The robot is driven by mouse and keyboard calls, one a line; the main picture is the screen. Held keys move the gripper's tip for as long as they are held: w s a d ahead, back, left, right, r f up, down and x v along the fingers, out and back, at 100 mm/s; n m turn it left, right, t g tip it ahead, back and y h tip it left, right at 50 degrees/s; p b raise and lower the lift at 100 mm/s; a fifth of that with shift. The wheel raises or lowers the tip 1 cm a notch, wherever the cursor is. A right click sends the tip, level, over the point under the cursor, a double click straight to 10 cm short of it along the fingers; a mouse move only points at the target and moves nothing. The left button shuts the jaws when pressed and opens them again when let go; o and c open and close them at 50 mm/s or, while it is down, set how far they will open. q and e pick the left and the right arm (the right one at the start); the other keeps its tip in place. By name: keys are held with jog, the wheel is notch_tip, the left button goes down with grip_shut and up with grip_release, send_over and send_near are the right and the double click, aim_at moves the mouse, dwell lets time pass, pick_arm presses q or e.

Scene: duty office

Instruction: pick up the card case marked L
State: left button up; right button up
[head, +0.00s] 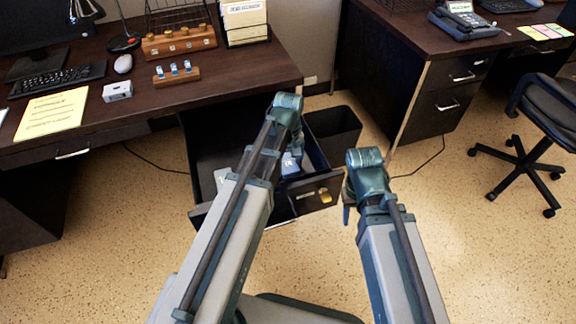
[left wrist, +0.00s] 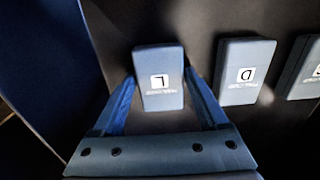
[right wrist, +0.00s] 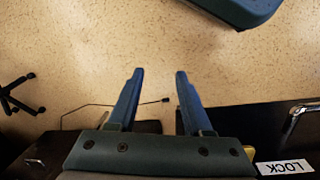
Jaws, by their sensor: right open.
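The card case marked L (left wrist: 158,92) is a small blue-grey block in the left wrist view, its label upside down. My left gripper (left wrist: 160,76) has one finger at each side of it, close against its sides. I cannot tell whether the fingers press on it. A case marked D (left wrist: 243,74) and another case (left wrist: 308,70) lie to its right on the dark drawer floor. My right gripper (right wrist: 159,72) is open and empty, outside the drawer over the floor.
A dark bin (head: 335,130) stands behind the drawer. An office chair (head: 545,120) is at the right. The floor in front is open.

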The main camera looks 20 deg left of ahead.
aim_at(288, 163)
pick_arm(q)
jog(key=c, duration=0.9)
jog(key=shift+r, duration=0.15)
jog(key=shift+c, duration=0.2)
notch_tip(288, 163, up, 10)
jog(key=p, duration=1)
